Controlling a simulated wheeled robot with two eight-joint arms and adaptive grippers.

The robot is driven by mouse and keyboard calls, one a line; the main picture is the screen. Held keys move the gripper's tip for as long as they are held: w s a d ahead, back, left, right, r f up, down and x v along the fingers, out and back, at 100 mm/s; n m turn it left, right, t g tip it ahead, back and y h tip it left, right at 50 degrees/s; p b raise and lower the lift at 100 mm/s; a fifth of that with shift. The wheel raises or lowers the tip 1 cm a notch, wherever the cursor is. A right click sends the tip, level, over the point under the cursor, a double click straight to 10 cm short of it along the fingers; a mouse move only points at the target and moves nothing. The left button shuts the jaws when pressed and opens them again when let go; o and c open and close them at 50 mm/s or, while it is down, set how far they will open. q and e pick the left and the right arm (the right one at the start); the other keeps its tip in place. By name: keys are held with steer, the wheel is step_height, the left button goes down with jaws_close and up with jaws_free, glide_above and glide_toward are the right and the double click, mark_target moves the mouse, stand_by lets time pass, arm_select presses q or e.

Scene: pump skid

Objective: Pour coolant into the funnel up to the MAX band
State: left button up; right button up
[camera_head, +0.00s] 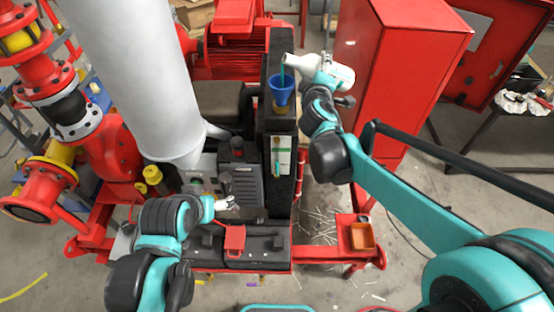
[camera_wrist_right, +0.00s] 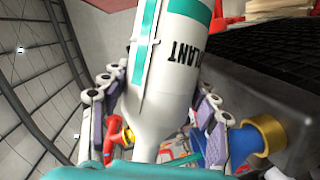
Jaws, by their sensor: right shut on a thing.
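The white coolant bottle (camera_head: 338,75) is tilted over, its mouth to the left, above the blue funnel (camera_head: 281,88). My right gripper (camera_head: 324,78) is shut around it. In the right wrist view the bottle (camera_wrist_right: 165,80) sits between both fingers, lettering upside down. A thin teal stream (camera_head: 283,71) shows between mouth and funnel. The funnel stands on a dark upright tank (camera_head: 279,122). A pale gauge panel (camera_head: 281,158) is on the tank's front; its level and MAX band are too small to read. My left gripper (camera_head: 224,204) is low, left of the tank; its jaw state is unclear.
A tall red cabinet (camera_head: 393,70) stands right of the bottle. A large pale cylinder (camera_head: 140,75) and red pipework (camera_head: 105,155) stand at the left.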

steer(key=shift+d+r+n+t+h+b, duration=0.15)
steer(key=shift+r+n+t+b, duration=0.15)
steer(key=shift+r+n, duration=0.35)
steer(key=shift+d+r+n+t+h+b, duration=0.1)
steer(key=shift+r+n+t+h+b, duration=0.2)
steer(key=shift+n, duration=0.55)
stand_by(4.0)
stand_by(2.5)
